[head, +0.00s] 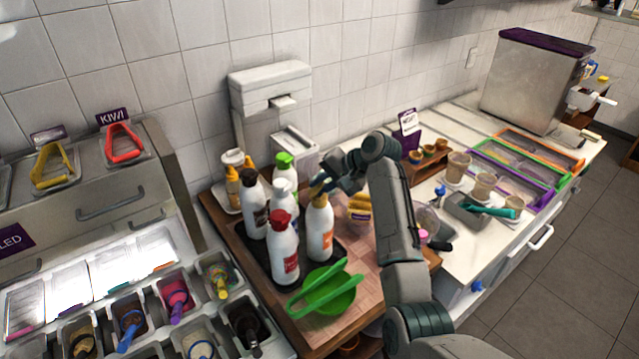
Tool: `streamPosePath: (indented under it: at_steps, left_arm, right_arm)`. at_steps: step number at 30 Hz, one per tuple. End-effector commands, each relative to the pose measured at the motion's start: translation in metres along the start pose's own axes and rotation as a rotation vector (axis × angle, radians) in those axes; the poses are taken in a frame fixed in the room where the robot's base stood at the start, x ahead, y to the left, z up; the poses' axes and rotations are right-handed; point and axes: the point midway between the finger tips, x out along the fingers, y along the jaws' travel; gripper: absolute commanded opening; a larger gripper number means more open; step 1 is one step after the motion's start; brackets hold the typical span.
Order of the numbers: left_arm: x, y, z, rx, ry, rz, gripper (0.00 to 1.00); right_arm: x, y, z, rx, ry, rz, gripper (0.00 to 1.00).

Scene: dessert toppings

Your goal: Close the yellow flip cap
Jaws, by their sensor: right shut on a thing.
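A white bottle with an orange label (320,232) stands upright on a dark tray on the wooden counter. Its yellow flip cap (318,200) is at the top, partly hidden by my right gripper (319,186). My right gripper reaches in from the right, with its fingers shut on the yellow flip cap. Whether the cap's lid is fully down cannot be seen at this size. My left gripper is not in view.
White bottles with red (283,250), brown (255,205) and green (284,162) caps stand close by on the dark tray. A green bowl (332,301) sits in front. Yellow pieces in a container (359,211) are to the right, near my arm.

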Motion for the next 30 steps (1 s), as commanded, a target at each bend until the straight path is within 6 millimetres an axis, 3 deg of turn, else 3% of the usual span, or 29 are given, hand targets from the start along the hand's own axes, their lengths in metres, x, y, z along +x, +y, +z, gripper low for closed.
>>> streamPosePath:
  at_steps: [14,15,18,30]
  left_arm:
    - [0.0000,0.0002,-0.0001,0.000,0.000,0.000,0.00]
    - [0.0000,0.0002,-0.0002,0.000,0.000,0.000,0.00]
    - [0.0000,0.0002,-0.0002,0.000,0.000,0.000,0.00]
    - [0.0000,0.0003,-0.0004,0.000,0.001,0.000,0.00]
  right_arm:
    - [-0.0007,0.0007,-0.0004,-0.001,0.001,-0.017,0.00]
    - [-0.0007,0.0007,-0.0004,-0.001,0.001,-0.017,0.21]
    - [-0.0005,0.0007,-0.0003,-0.001,0.001,-0.016,0.37]
    - [0.0001,0.0000,0.0001,0.000,-0.001,-0.005,0.37]
